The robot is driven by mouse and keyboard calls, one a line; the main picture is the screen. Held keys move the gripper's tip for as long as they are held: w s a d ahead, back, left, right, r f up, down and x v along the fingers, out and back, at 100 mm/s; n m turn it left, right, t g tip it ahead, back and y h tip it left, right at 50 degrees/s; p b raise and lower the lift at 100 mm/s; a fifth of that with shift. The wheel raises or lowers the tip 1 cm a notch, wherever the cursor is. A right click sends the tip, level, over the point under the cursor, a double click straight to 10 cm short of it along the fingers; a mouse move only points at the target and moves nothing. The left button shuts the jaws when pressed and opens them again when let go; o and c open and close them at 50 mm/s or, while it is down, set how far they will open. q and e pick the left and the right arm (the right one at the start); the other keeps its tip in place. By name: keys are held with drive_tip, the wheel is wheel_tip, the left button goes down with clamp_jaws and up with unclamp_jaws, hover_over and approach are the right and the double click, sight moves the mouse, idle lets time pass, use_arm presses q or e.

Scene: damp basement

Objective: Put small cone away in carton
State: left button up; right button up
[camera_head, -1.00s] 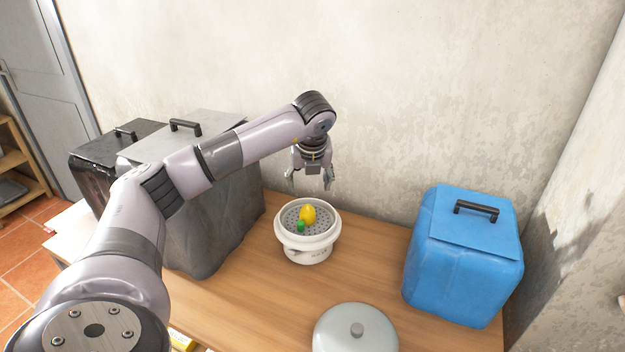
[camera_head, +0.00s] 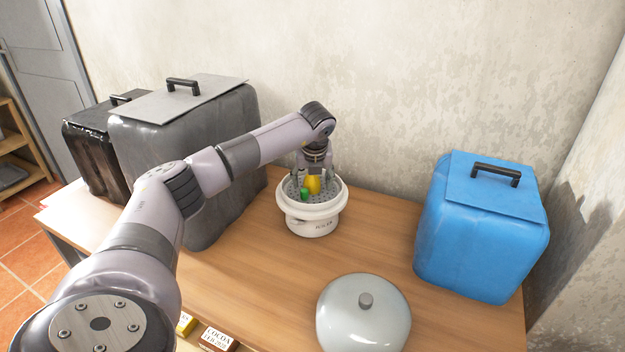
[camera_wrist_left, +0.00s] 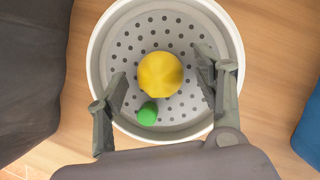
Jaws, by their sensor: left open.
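A yellow thing with a rounded top (camera_head: 313,185) stands in a white pot with a perforated grey insert (camera_head: 314,226); it also shows in the left wrist view (camera_wrist_left: 160,74). A smaller green thing (camera_head: 304,194) sits beside it, also in the left wrist view (camera_wrist_left: 148,113). I cannot tell for sure which is the small cone. My left gripper (camera_head: 309,180) is open, pointing down at the pot. In the left wrist view its fingers (camera_wrist_left: 163,75) are on either side of the yellow thing, apart from it. I cannot identify a carton for certain. My right gripper is not in view.
A lidded blue box (camera_head: 478,235) stands at right, lidded grey (camera_head: 215,150) and black (camera_head: 92,150) boxes at left. A round grey lid (camera_head: 364,325) lies in front. Small yellow (camera_head: 186,325) and brown cocoa (camera_head: 218,339) boxes are at the front edge. The tabletop's middle is clear.

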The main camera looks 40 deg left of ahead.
use_arm(q)
drive_tip(key=shift+f, duration=0.1)
drive_tip(key=c, duration=1.2)
